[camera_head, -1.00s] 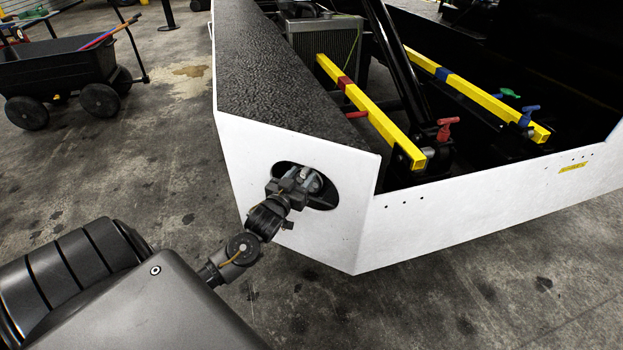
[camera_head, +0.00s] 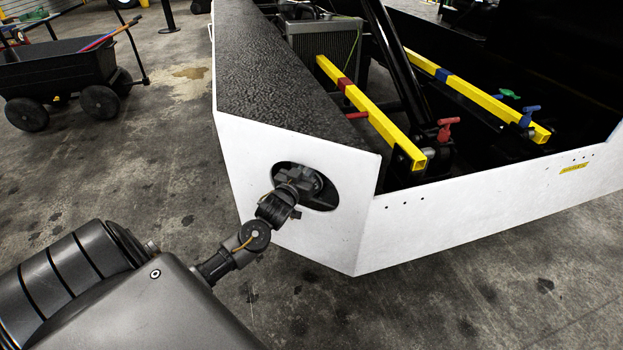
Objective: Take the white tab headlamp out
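My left gripper (camera_head: 312,180) reaches into the dark oval opening (camera_head: 328,196) in the white front panel of the belt loader (camera_head: 252,170). Its wrist is just outside the opening and its fingers are at or inside it. The gripper covers most of the opening, so I cannot make out a headlamp or a white tab, nor whether the fingers touch or hold anything. I cannot tell if the fingers are open or shut. My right gripper is not in view.
The black textured top (camera_head: 265,85) of the loader's fender lies above the opening. Yellow bars (camera_head: 370,112) with red and blue handles, and a radiator (camera_head: 325,45), are inside the loader body. A black cart (camera_head: 60,75) stands at far left. The concrete floor between is clear.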

